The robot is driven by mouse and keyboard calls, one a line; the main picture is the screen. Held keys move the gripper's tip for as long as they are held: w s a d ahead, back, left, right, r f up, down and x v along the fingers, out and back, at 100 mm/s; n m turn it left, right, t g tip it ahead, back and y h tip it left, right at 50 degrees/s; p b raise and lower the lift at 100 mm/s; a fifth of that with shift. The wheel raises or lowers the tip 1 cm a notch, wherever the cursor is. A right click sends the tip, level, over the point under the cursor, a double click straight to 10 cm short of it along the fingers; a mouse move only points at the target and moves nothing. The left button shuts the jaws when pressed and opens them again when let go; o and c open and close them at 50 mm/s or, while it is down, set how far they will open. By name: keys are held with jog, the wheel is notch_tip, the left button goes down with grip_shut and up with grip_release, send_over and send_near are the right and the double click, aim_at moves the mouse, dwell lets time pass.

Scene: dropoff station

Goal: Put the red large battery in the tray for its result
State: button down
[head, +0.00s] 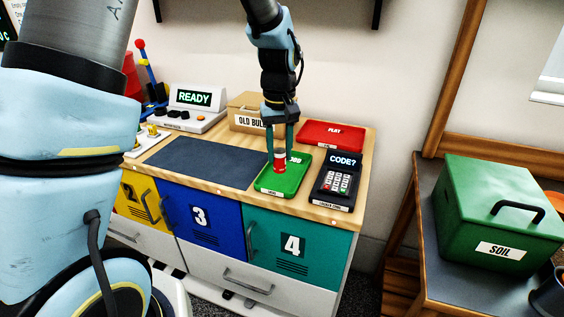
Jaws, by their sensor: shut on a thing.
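The red large battery (280,166) is held upright in my gripper (281,155), with a pale band near its top. My gripper points straight down over the green tray (268,185) and its fingers are shut on the battery. The battery's lower end is over or touching the green tray; I cannot tell which. A red tray (331,134), with lettering that seems to read "FLAT", lies behind and to the right. The green tray's lettering is partly hidden by the gripper and battery.
A dark mat (203,160) lies left of the green tray. A keypad (339,178) reading "CODE?" stands to its right. A cardboard box (246,110) and a device showing "READY" (195,107) stand behind. A green soil box (497,205) is on a separate table at right.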

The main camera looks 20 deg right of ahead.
aim_at(279, 164)
jog(key=shift+f+p, duration=0.5)
jog(key=shift+f, duration=1.45)
jog(key=shift+f, duration=0.1)
jog(key=shift+c, duration=2.4)
grip_release()
notch_tip(279, 164, up, 12)
jog(key=shift+a+r+b, duration=0.1)
jog(key=shift+b, duration=1.15)
jog(key=s+a+f, duration=0.1)
jog(key=a+f, duration=0.2)
jog(key=a, duration=1.2)
jog(key=s+a+f+t, duration=0.1)
jog(key=s+a+f, duration=0.1)
jog(key=a, duration=1.2)
jog(key=shift+s+a+f+n+t, duration=0.2)
jog(key=shift+a+f+n+t, duration=0.15)
jog(key=shift+f, duration=0.45)
